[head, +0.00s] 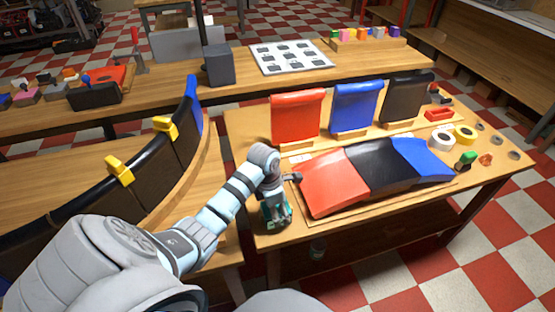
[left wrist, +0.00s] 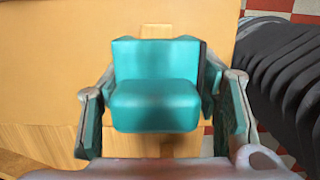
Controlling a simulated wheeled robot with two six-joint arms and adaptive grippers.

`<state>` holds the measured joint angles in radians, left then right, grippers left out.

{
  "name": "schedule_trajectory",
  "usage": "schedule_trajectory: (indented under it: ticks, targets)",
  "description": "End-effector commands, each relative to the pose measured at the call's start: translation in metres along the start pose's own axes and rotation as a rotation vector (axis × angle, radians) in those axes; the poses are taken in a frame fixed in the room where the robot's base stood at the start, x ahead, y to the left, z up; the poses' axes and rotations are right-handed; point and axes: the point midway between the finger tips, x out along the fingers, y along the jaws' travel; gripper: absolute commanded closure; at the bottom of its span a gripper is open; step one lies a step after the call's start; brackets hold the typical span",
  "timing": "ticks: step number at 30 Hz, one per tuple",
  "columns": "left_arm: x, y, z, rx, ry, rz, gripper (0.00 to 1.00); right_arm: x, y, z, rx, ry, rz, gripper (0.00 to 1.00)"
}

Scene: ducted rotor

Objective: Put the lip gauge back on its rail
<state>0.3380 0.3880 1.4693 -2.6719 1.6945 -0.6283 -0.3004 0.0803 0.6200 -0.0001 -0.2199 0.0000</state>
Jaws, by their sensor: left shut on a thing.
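My left gripper (head: 275,212) is low over the near left part of the right-hand bench. In the left wrist view its two fingers (left wrist: 160,105) are shut on a teal block with a stepped face (left wrist: 155,90), which I take to be the lip gauge. In the head view the gauge is mostly hidden by the gripper, with only some teal showing. A pale wooden strip (left wrist: 157,31) shows behind the block and may be the rail; I cannot tell whether the block touches it. My right gripper is not in view.
A red, black and blue curved panel (head: 370,172) lies just right of my gripper. Red, blue and black panels (head: 297,117) stand behind it. A curved dark duct wall with yellow clamps (head: 165,127) stands at left. Tape rolls (head: 442,141) sit at the right.

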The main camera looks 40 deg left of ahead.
Motion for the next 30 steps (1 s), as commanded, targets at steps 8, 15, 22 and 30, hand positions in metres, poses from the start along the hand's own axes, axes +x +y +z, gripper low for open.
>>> schedule_trajectory:
  ticks: [8,15,22,30]
  targets:
    - [0.001,0.0,0.0,0.0,0.0,0.0,0.2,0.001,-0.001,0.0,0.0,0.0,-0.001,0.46]
    - [0.001,0.0,0.0,0.0,0.0,0.0,0.2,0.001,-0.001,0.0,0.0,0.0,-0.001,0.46]
    - [-0.022,0.001,0.0,0.002,-0.002,0.004,0.2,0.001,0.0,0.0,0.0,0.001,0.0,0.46]
    - [-0.071,0.001,0.0,0.001,-0.001,0.001,0.2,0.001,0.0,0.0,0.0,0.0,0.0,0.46]
